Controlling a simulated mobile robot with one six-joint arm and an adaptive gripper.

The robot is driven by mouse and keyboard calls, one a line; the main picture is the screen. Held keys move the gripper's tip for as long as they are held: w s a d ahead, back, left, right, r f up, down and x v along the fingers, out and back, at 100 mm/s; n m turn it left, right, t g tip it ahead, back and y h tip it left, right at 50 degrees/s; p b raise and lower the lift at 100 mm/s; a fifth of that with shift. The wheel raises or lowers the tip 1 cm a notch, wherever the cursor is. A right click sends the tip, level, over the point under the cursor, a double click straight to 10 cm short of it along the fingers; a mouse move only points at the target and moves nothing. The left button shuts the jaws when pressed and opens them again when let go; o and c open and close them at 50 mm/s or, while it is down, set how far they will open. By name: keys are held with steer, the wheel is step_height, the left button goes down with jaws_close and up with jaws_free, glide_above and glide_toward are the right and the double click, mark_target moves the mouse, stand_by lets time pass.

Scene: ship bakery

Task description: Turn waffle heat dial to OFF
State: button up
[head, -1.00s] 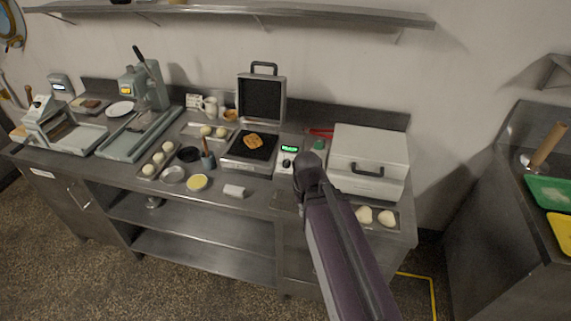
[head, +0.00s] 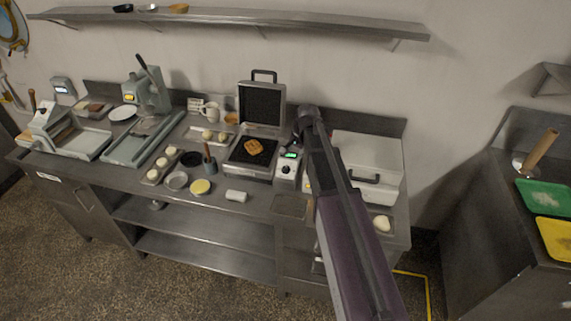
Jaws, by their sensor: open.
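The waffle iron (head: 249,171) stands open on the steel counter, its dark lid plate (head: 261,103) raised and a golden waffle (head: 254,147) on the lower plate. Its control box (head: 287,171) is at its right, with a lit green display (head: 291,155) on top and a small heat dial (head: 286,169) below. The dial's pointer is too small to read. My gripper (head: 299,134) is just above and behind the control box, apart from the dial, seen mostly from behind. It appears empty; the wrist hides most of its fingers.
A pale closed appliance (head: 389,171) stands right of my arm, partly hidden. A brush pot (head: 209,161), a yellow bowl (head: 200,187) and a white block (head: 236,196) lie at the left front. A square plate (head: 291,206) lies before the control box. A shelf (head: 330,25) runs above.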

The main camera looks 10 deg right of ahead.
steer(key=shift+w+d+r+m, duration=0.1)
steer(key=shift+w+r+m, duration=0.15)
steer(key=shift+w, duration=0.35)
steer(key=shift+w+d+r+m, duration=0.1)
steer(key=shift+w+r+m, duration=0.15)
steer(key=shift+w, duration=0.3)
steer(key=shift+f, duration=0.2)
steer(key=b, duration=0.5)
glide_toward(285, 169)
steer(key=f, duration=0.1)
steer(key=b+x, duration=0.8)
steer(key=shift+w+a+f, duration=0.1)
steer(key=shift+w+f, duration=0.05)
steer(key=shift+f, duration=0.1)
jaws_close()
